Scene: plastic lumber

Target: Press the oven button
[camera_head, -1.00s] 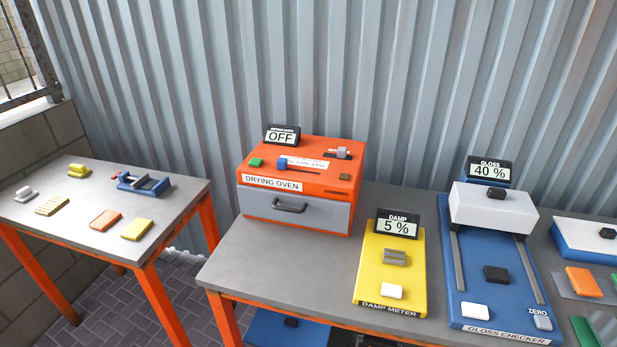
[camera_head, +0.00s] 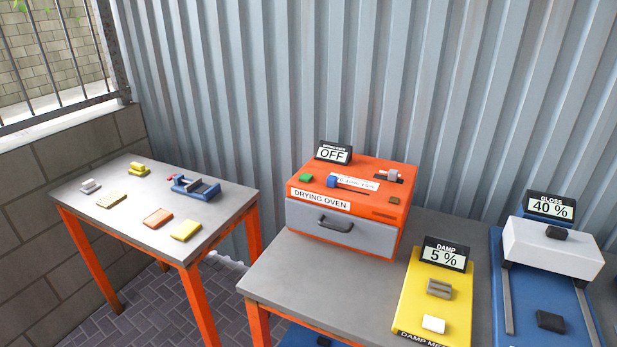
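The orange drying oven (camera_head: 352,208) stands at the back left of the grey workbench, against the corrugated wall. Its grey front drawer (camera_head: 341,229) with a dark handle is shut. Neither of my grippers is in view.
A yellow damp meter (camera_head: 418,307) reading 5 % and a blue gloss checker (camera_head: 582,327) reading 40 % stand to the right. A side table (camera_head: 150,228) at the left holds a blue clamp (camera_head: 195,187) and several small pieces. Bare bench top lies before the oven.

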